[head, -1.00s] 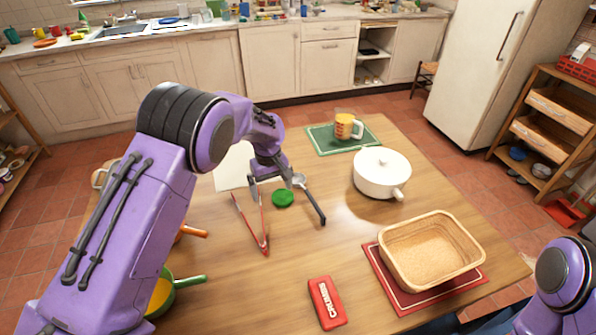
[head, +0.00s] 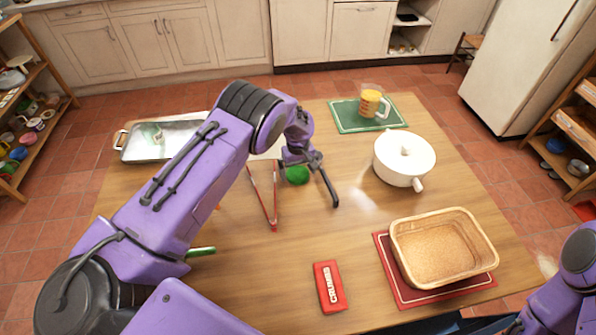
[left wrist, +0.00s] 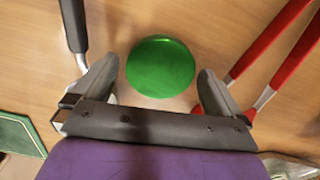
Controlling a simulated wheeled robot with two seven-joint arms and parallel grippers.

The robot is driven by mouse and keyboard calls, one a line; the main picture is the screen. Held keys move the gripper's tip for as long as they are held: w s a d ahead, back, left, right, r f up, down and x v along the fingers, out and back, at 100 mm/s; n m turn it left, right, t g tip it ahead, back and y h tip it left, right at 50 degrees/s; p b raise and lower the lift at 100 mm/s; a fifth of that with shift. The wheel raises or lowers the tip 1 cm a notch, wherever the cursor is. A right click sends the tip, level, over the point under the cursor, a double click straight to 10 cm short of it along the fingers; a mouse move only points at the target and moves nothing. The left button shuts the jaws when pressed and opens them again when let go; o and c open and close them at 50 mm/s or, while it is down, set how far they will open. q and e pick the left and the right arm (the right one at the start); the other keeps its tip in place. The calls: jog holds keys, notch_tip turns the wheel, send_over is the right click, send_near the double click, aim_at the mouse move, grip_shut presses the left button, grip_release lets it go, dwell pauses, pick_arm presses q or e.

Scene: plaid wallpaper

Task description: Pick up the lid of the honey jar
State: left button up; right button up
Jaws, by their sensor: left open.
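A round green lid (head: 297,175) lies flat on the wooden table, partly hidden by my left gripper in the head view. In the left wrist view the lid (left wrist: 160,66) shows whole, as a shiny green disc just ahead of and between the fingertips. My left gripper (head: 296,163) is open and points down at the lid; its fingers (left wrist: 158,78) stand on either side with gaps and hold nothing. I cannot tell its exact height above the table. Part of my right arm shows at the lower right, but its gripper is out of view.
Red-handled tongs (head: 273,200) lie left of the lid, and a black-handled utensil (head: 330,188) lies close on its right.

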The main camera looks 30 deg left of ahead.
pick_arm(q)
jog(key=shift+f, duration=0.1)
jog(key=c, duration=0.9)
